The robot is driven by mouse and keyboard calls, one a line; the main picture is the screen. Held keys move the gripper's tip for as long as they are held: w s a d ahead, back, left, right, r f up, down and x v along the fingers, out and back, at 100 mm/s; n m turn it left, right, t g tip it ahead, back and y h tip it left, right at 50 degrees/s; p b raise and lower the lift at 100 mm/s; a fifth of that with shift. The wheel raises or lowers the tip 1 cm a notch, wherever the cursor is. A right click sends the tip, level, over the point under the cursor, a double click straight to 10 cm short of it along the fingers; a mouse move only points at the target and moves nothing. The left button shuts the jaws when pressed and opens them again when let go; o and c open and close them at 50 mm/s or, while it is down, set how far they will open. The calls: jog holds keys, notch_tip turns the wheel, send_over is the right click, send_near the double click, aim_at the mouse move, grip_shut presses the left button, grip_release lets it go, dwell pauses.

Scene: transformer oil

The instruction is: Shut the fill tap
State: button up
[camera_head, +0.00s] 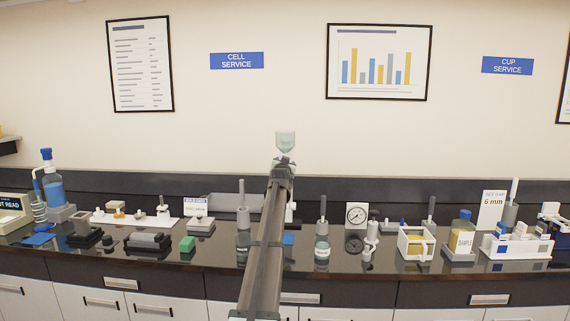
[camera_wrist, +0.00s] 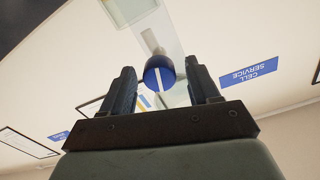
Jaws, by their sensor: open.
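The fill tap is a round blue knob (camera_wrist: 159,76) with a white bar across its face, seen end-on in the wrist view. The bar runs nearly upright in that picture, slightly tilted. My gripper (camera_wrist: 162,70) is open, with one dark finger on each side of the knob. Gaps show on both sides, wider on the right; I cannot tell how deep the knob sits between the fingers. In the head view my gripper (camera_head: 284,160) is raised just below a clear glass vessel (camera_head: 285,140), and my arm hides the tap.
The black bench (camera_head: 330,262) is crowded below. An oil bottle labelled sample (camera_head: 461,240), a round gauge (camera_head: 356,215), a green block (camera_head: 187,244) and a blue-capped bottle (camera_head: 53,188) stand along it. The air beside my raised arm is clear.

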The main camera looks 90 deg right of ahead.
jog(key=a, duration=1)
jog(key=shift+a, duration=0.4)
jog(key=shift+w+a, duration=0.1)
jog(key=d+n, duration=0.1)
jog(key=d, duration=0.3)
jog(key=d+n, duration=0.2)
jog(key=d, duration=0.3)
jog(key=d+n, duration=0.2)
jog(key=d, duration=0.3)
jog(key=shift+d, duration=0.1)
jog(key=shift+c, duration=0.3)
